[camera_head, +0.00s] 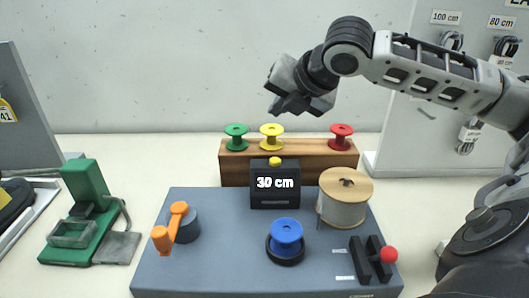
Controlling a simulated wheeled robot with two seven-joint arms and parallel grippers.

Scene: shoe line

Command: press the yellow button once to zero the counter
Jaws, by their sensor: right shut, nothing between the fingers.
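The yellow button (275,161) sits on top of the black counter (274,192), whose display reads 30 cm. The counter stands at the back of a grey-blue base plate (180,265). My right gripper (287,108) comes in from the right and is shut and empty. In the picture it is above the button and the yellow spool, apart from the button; its exact depth is hard to tell. Nothing covers the button. My left gripper is not in view.
A wooden block (233,172) behind the counter holds green (236,137), yellow (271,137) and red (341,136) spools. The plate carries an orange crank (176,226), a blue spool (286,238), a wooden-topped reel (342,210) and a red-knobbed lever (388,254). A green device (86,190) stands left.

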